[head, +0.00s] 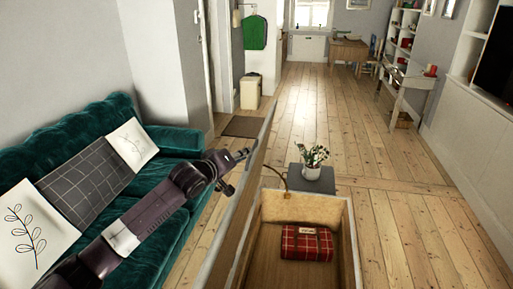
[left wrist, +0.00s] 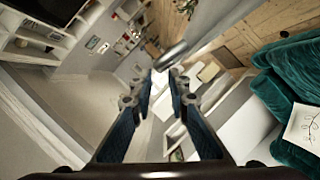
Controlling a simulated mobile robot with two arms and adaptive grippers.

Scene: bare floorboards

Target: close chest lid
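The chest (head: 348,240) stands open at the bottom centre of the head view. Its lid (head: 238,215) is raised along the left side, seen nearly edge-on. A blurred grey rounded piece (left wrist: 171,56) shows just beyond the tips. My right gripper is in neither view.
A green sofa (head: 95,125) with cushions runs along the left, under my left arm. A small grey table (head: 322,184) with a potted plant (head: 312,163) stands just beyond the chest. The floorboards right of the chest are clear.

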